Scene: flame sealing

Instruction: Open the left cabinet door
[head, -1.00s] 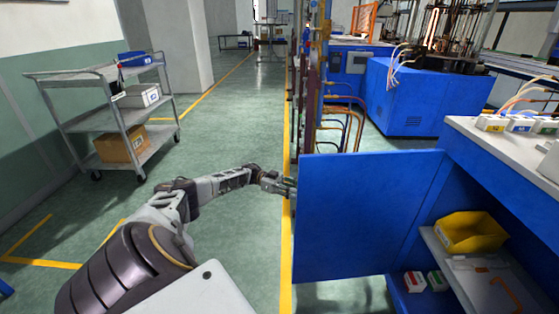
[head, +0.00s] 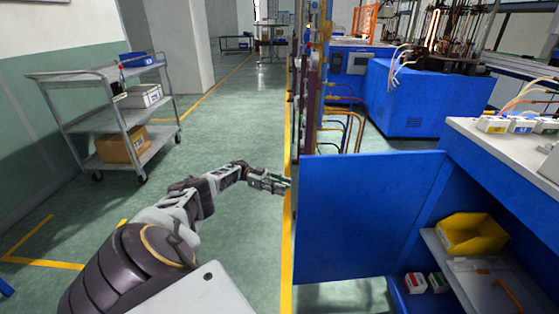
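The blue left cabinet door (head: 362,215) stands swung open, out to the left of the blue cabinet (head: 500,190). The cabinet's inside shows to the right of the door. My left gripper (head: 288,185) is just left of the door's free edge, with a small gap between them. Its fingers point toward the door. They are small in view, and I cannot tell whether they are parted. No handle shows on the visible face of the door. My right gripper is not in view.
A yellow bin (head: 472,234) sits on the cabinet's shelf, with small red and green boxes below. A grey cart (head: 112,118) stands at the left. Pipes (head: 312,95) rise beyond the door. The green floor left of the door is clear.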

